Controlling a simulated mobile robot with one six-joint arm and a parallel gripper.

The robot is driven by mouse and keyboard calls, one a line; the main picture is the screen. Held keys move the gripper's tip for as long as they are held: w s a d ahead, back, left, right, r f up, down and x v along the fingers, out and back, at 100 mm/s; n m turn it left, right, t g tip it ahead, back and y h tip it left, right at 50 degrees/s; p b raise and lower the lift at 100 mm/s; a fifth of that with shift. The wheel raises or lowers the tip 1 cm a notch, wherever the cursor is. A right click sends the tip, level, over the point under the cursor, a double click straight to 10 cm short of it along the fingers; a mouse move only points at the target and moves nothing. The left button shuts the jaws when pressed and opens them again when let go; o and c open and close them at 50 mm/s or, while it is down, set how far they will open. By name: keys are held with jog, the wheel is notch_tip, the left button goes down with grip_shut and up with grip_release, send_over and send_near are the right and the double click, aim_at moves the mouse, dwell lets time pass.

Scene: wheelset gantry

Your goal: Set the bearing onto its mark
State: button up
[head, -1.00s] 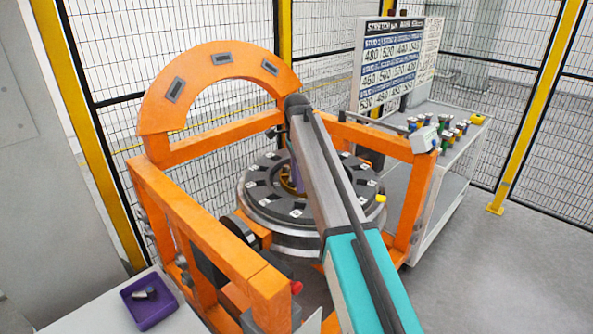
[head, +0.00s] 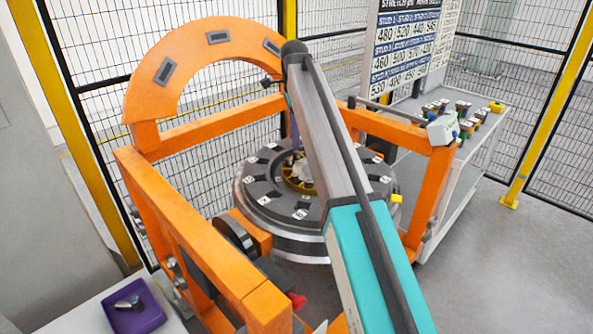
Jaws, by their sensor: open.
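A round grey wheel-like disc (head: 262,222) lies flat inside the orange frame, with dark segments and small white labels around its top. A brass-coloured ring (head: 290,184) sits at its centre, partly hidden by my arm. I cannot tell for certain whether this ring is the bearing, and no mark for it can be made out. My arm crosses the middle of the view and bends down behind itself. My gripper (head: 304,171) shows only as a small grey shape over the disc's centre; its fingers are mostly hidden, and I see nothing held in it.
The orange gantry (head: 190,237) surrounds the disc, with an arch (head: 160,72) behind. A purple tray (head: 137,313) with small grey parts is at lower left. A bench (head: 471,152) with several coloured pieces and a number board (head: 407,45) stand at right. Yellow-posted mesh fencing encloses the area.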

aim_at(295, 174)
jog(key=shift+f, duration=0.1)
jog(key=shift+s+f+p, duration=0.1)
jog(key=shift+f+p, duration=1.85)
jog(key=shift+f, duration=4.85)
